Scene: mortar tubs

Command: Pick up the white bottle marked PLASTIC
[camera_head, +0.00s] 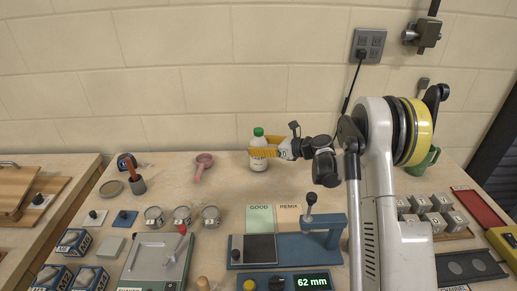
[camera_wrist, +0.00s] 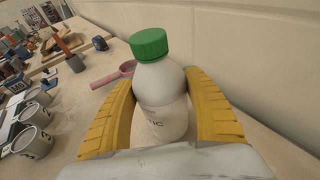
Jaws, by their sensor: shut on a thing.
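The white bottle (camera_head: 258,162) with a green cap stands near the wall at the back of the bench in the head view. In the wrist view the bottle (camera_wrist: 160,100) fills the middle, and the letters "TIC" show on its label. My gripper (camera_wrist: 163,112) has its two yellow fingers on either side of the bottle, closed on its body. In the head view my gripper (camera_head: 264,151) reaches in from the right at the bottle's upper part. The bottle looks upright. Whether its base touches the bench is hard to tell.
A pink scoop-like tool (camera_head: 202,165) lies left of the bottle. Several metal cups (camera_head: 182,216) stand in front of it, with a blue press (camera_head: 310,235) further forward. The block wall (camera_head: 200,90) is close behind. Bench around the bottle is mostly clear.

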